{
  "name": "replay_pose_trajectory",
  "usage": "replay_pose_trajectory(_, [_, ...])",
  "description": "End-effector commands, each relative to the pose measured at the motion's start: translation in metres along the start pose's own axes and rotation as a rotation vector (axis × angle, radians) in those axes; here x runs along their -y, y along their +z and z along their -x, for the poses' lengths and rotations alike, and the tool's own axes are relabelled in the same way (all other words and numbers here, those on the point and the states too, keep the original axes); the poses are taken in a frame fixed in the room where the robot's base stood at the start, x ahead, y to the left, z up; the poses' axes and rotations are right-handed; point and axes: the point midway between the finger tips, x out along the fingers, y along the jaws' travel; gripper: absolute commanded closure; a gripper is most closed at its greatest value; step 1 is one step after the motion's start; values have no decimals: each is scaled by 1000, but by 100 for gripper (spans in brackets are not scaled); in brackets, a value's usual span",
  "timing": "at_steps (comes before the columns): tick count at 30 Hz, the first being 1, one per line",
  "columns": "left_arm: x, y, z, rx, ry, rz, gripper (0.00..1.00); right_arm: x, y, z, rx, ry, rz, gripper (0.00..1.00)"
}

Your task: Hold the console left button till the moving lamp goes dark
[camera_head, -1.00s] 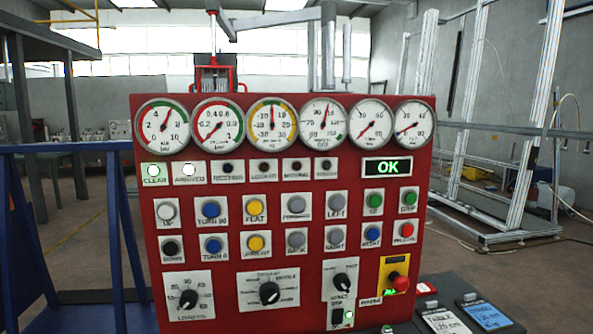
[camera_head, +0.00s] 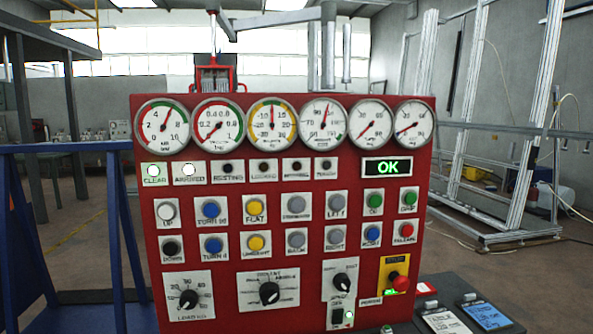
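The red console (camera_head: 290,210) fills the middle of the head view. Several other lamps in that row are dark, including one (camera_head: 296,167) whose small label I cannot read surely. Neither of my grippers is in view.
A green OK display (camera_head: 387,167) is at the console's upper right, under several round gauges (camera_head: 271,125). A red knob on a yellow plate (camera_head: 396,278) sits lower right. Blue rails (camera_head: 70,230) stand at left. Cards (camera_head: 486,314) lie on a dark surface at lower right.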

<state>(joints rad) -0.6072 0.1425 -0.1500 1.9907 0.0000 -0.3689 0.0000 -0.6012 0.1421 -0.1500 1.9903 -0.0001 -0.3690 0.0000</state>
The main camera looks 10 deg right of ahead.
Motion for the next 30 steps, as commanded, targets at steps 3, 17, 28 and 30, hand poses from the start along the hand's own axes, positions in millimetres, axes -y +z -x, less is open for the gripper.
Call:
replay_pose_trajectory(3, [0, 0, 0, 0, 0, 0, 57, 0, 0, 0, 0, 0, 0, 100])
replay_pose_trajectory(17, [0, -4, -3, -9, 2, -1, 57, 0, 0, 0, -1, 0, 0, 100])
replay_pose_trajectory(28, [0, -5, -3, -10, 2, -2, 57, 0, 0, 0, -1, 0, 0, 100])
replay_pose_trajectory(30, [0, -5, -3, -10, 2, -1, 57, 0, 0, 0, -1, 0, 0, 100])
